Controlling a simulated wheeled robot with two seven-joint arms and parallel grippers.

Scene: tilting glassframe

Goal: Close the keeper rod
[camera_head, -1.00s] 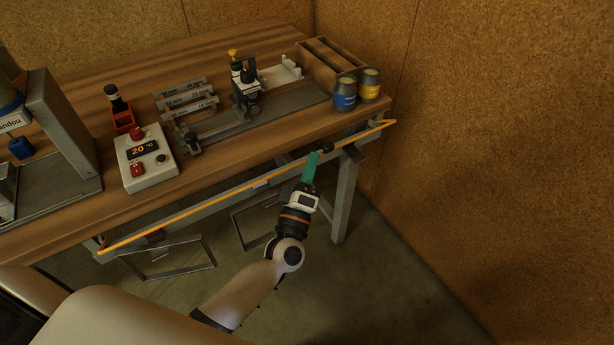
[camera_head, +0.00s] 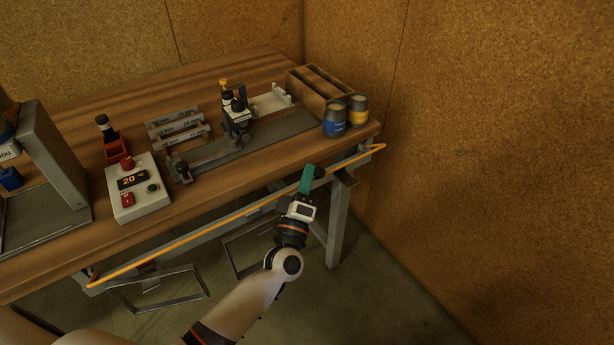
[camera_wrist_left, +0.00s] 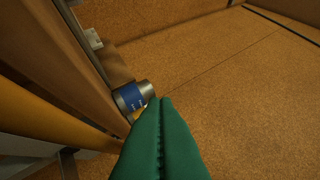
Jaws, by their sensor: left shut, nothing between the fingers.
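The keeper rod (camera_head: 200,233) is a long thin orange bar running along the front of the workbench, with bent ends. In the left wrist view a broad orange-yellow bar, apparently the rod (camera_wrist_left: 45,115), lies to the left of the fingers. My left gripper (camera_head: 309,168) has green fingers, pressed together and empty. In the left wrist view the fingers (camera_wrist_left: 160,101) point past the bench edge. I cannot tell whether they touch the rod. My right gripper is not in view.
On the bench (camera_head: 240,82) stand a blue can (camera_head: 335,120), a yellow-labelled can (camera_head: 357,110), a control box (camera_head: 138,190) showing 20 °C, a clamp device (camera_head: 236,112) and a wooden tray (camera_head: 322,82). A cork-like wall (camera_head: 470,150) closes the right side.

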